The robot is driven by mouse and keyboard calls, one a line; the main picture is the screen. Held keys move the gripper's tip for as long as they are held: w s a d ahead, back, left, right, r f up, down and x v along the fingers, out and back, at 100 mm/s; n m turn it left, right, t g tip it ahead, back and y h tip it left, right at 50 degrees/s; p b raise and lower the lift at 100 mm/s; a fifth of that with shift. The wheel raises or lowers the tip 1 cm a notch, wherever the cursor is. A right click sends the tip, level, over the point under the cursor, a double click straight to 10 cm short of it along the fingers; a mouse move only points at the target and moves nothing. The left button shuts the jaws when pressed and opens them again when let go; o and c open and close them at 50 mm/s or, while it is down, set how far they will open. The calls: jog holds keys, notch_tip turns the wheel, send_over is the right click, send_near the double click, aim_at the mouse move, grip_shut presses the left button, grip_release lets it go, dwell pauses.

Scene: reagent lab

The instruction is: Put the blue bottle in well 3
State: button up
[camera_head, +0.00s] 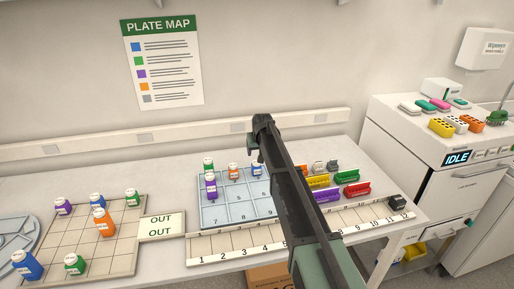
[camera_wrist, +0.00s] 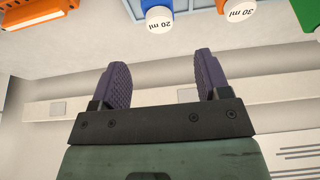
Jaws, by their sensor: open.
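A blue bottle (camera_head: 257,170) with a white cap stands upright in the back right well of the pale blue numbered plate (camera_head: 222,214), behind the well marked 6. Its own well number is hidden. In the wrist view a blue bottle with a "20 ml" cap (camera_wrist: 160,17) lies past the fingertips, between and apart from them. My gripper (camera_wrist: 160,60) is open and empty. In the head view my arm hides most of the gripper, close to the back right of the plate. Two other blue bottles, one small (camera_head: 97,199) and one large (camera_head: 28,265), stand on the left grid.
An orange bottle (camera_head: 233,171), a green bottle (camera_head: 208,165) and a purple bottle (camera_head: 211,186) also stand on the plate. Coloured racks (camera_head: 326,196) lie to its right. A numbered strip (camera_head: 240,250) runs in front. An OUT sign (camera_head: 162,226) lies beside the left grid (camera_head: 105,245).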

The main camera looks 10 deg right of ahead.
jog(key=shift+r, duration=0.1)
jog(key=s+f+g, duration=0.1)
jog(key=s+g, duration=0.3)
jog(key=s, duration=4)
jog(key=shift+s+f+m+g, duration=0.2)
jog(key=shift+s+m+g, duration=0.05)
jog(key=shift+m+g, duration=0.05)
